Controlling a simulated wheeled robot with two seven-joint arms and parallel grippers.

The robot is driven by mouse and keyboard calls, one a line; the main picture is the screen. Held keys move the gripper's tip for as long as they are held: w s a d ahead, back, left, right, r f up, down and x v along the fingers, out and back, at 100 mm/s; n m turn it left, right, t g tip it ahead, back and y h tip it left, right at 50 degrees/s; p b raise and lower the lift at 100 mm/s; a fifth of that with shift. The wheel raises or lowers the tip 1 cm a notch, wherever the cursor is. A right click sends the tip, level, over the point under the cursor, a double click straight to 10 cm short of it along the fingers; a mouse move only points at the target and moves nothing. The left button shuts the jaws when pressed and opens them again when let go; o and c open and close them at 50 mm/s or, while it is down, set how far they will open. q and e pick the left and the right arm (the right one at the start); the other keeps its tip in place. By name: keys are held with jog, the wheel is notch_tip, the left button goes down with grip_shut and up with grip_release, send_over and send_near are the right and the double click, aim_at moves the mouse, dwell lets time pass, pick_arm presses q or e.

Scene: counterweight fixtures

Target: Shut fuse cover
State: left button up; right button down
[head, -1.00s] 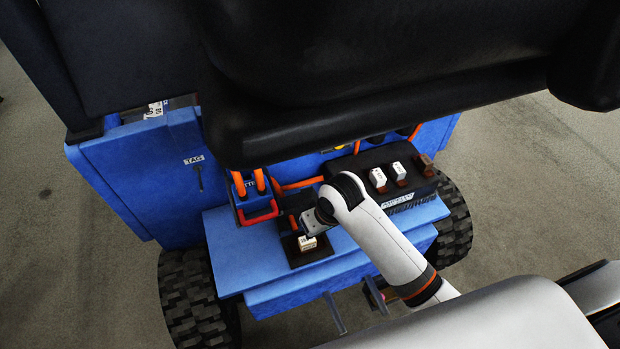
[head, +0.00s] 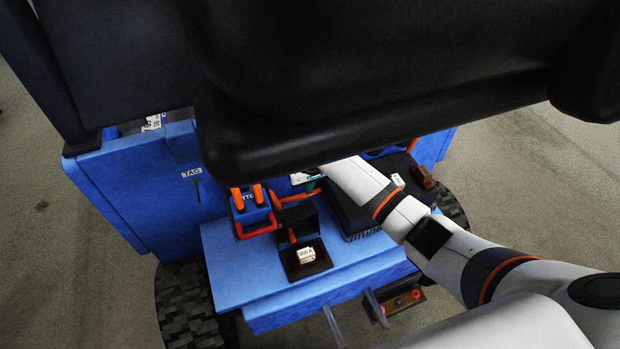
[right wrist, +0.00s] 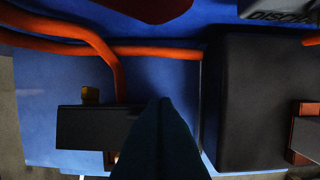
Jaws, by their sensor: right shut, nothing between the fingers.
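The fuse cover (head: 297,220) is a dark flap standing open at the back of a small black fuse base (head: 292,275). A white labelled fuse (head: 306,254) sits uncovered on the base. My right gripper (head: 312,187) is beyond the cover, just under the seat edge, partly hidden. In the right wrist view, its dark shut finger (right wrist: 160,145) overlaps the right end of the black cover (right wrist: 88,128). I cannot tell whether they touch. It holds nothing. My left gripper is not in view.
A blue battery connector with a red handle (head: 257,229) stands close left of the cover. A black box (right wrist: 250,100) stands to the right, with orange cables (right wrist: 160,51) behind. The black seat (head: 350,130) overhangs the gripper.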

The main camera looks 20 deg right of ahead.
jog(key=shift+w+f, duration=0.2)
jog(key=shift+f, duration=1.25)
